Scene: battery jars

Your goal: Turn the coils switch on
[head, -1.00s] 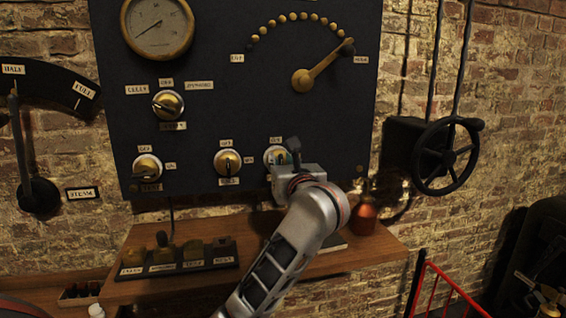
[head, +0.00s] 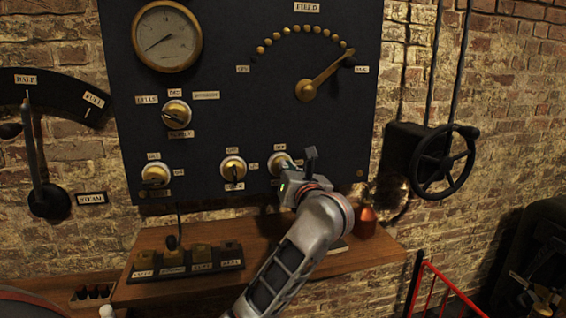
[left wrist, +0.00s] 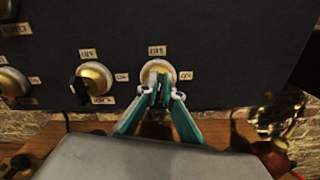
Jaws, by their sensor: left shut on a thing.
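A row of three brass rotary switches sits low on the dark panel (head: 230,110): a left one (head: 155,175), a middle one (head: 233,168) and a right one (head: 280,163). Their small labels are too blurred to read surely, so I cannot tell by name which is the coils switch. My left gripper (left wrist: 161,90) is shut on the handle of the right switch (left wrist: 157,68) in the left wrist view, its teal fingers on either side. In the head view the gripper body hides part of that switch. The middle switch also shows in the left wrist view (left wrist: 94,76). My right gripper is not in view.
Another rotary switch (head: 174,115), a round gauge (head: 167,37) and a field lever (head: 325,77) are on the panel above. A wooden shelf (head: 200,290) below carries a block of keys (head: 187,262) and a copper bottle (head: 366,222). A handwheel (head: 443,162) is at the right.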

